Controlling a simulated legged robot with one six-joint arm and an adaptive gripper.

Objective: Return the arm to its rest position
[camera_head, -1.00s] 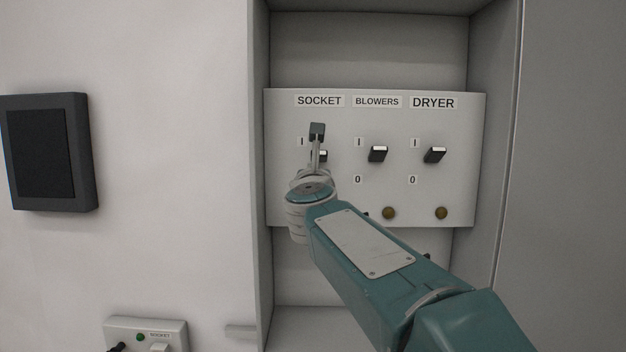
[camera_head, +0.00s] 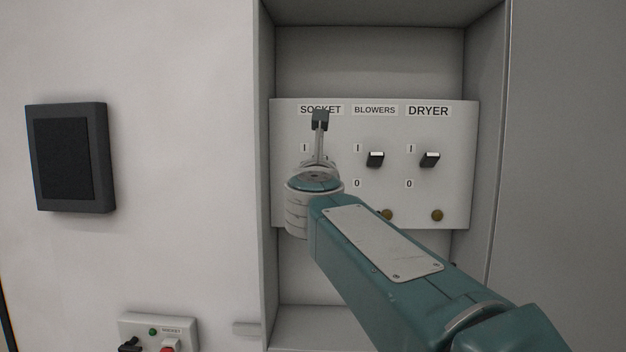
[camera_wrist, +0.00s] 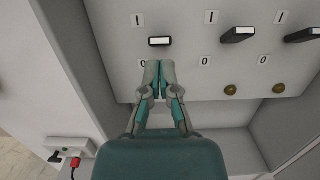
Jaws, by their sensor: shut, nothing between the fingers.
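My arm reaches up from the lower right in the head view, in front of a white switch panel (camera_head: 455,190) set in a recess. My gripper (camera_head: 320,118) is shut and empty, its tip overlapping the SOCKET label (camera_head: 334,110) in that view. In the wrist view the closed fingers (camera_wrist: 158,66) point toward the panel, just below the left switch (camera_wrist: 160,41). I cannot tell whether they touch the panel. The BLOWERS switch (camera_head: 375,159) and the DRYER switch (camera_head: 430,159) show clearly in the head view, while my gripper hides the SOCKET switch there.
The recess side walls (camera_head: 485,150) stand close on both sides of the panel. A dark framed screen (camera_head: 70,157) hangs on the wall to the left. A socket box (camera_head: 190,325) with a red plug is at the lower left, beside a small ledge (camera_head: 247,329).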

